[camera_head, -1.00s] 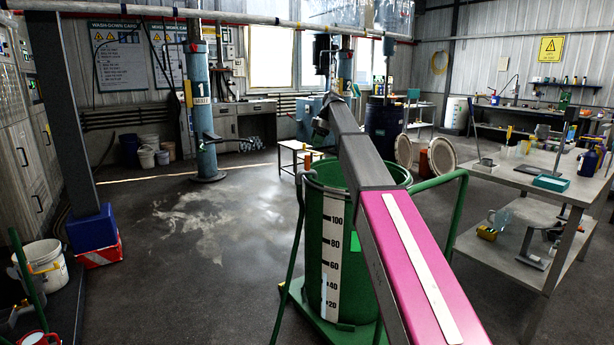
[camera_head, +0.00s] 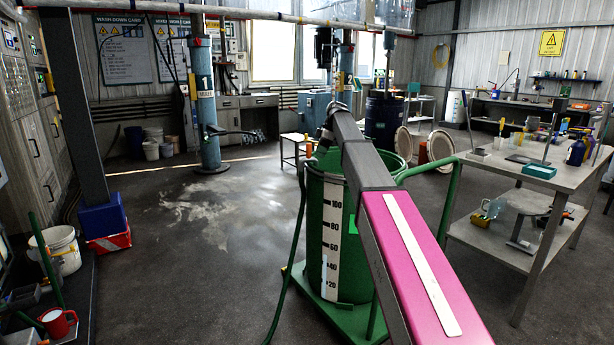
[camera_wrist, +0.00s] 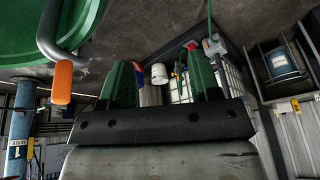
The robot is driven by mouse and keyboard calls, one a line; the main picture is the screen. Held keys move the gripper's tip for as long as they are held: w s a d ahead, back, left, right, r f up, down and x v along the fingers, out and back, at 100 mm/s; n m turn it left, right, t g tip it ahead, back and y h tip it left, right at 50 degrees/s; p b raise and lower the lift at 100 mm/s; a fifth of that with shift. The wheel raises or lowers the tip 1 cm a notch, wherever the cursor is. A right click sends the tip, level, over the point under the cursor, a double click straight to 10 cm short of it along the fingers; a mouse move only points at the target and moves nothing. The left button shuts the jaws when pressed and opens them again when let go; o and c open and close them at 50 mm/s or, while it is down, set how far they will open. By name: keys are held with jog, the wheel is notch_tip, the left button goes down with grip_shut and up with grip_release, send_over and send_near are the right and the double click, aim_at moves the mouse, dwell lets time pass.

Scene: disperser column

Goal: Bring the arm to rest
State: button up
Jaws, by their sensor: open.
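My arm crosses the head view from the lower right, with a magenta panel and a grey link, up to its dark far end (camera_head: 328,132). It passes in front of and above the green vat (camera_head: 325,285) with the volume scale. In the head view the fingers are too small and dark to make out. In the wrist view my gripper (camera_wrist: 160,82) has two green fingers standing apart, with nothing held between them. The green vat (camera_wrist: 45,25) shows at the upper left of the wrist view, apart from the fingers.
The vat stands on a green wheeled frame with tall handles. A steel table (camera_head: 500,170) with tools is to the right. Blue column 1 (camera_head: 205,110) stands behind, left of the vat. A red mug (camera_head: 58,322) is at the lower left. The floor in the left middle is clear.

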jog(key=s+d+f+m+h, duration=0.1)
jog(key=s+d+f+m, duration=0.25)
jog(key=s+f, duration=0.65)
jog(key=s+d+f+m+h, duration=0.1)
jog(key=s+d+f+m, duration=0.3)
jog(key=s+f, duration=0.65)
jog(key=s+d+f+m+h, duration=0.15)
jog(key=s+f+m, duration=0.5)
jog(key=f, duration=0.65)
jog(key=s+d+f+m, duration=0.1)
jog(key=s+d+f, duration=0.1)
jog(key=s, duration=0.5)
jog(key=s+d+f+m, duration=0.2)
jog(key=s+f, duration=0.3)
jog(key=s, duration=0.2)
jog(key=shift+s+m+t+h, duration=0.3)
jog(key=shift+h, duration=0.05)
